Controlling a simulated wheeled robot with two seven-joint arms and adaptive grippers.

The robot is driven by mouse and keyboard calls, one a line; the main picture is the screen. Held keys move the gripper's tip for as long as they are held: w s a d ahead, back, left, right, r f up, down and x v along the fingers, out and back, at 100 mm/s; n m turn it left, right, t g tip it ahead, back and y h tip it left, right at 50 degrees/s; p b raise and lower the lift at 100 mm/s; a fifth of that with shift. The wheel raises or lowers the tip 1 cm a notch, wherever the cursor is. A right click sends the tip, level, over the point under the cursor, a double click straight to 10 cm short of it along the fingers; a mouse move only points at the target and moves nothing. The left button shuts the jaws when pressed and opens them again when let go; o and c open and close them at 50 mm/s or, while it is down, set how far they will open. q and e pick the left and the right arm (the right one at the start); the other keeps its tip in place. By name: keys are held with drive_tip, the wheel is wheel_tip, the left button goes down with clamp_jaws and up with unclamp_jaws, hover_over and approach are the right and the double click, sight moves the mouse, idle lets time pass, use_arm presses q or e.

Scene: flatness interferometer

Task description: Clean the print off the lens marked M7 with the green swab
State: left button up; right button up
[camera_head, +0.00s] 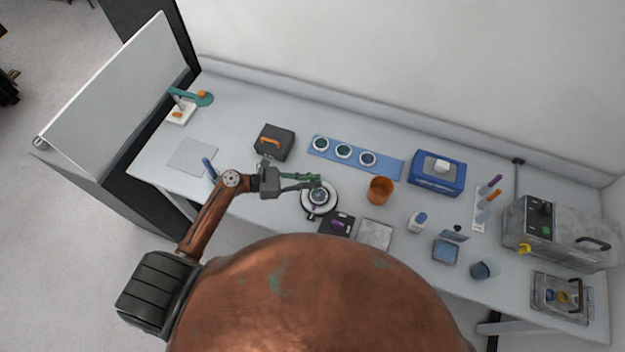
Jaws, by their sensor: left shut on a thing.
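My left gripper (301,183) reaches in from the left and is shut on the green swab (300,177). The swab lies roughly level, with its far end at or just above a lens (319,196) on a round white and black stand (309,209). I cannot tell whether the swab touches the glass. Three more dark lenses in white rings, the left (320,144), middle (343,151) and right (367,158), lie on a blue mat (389,168). No marking such as M7 or print is readable at this size. My right gripper is not in view.
An orange cup (380,190) stands right of the stand. A dark box (273,142) is behind the gripper. A blue tissue box (438,172), a rack with purple and orange swabs (480,212), a small bottle (417,222) and a grey machine (562,233) are to the right.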

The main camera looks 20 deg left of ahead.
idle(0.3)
use_arm(q)
drive_tip(key=shift+w, duration=0.2)
drive_tip(key=shift+w, duration=1.2)
drive_tip(key=shift+f, duration=0.3)
drive_tip(key=shift+f, duration=0.2)
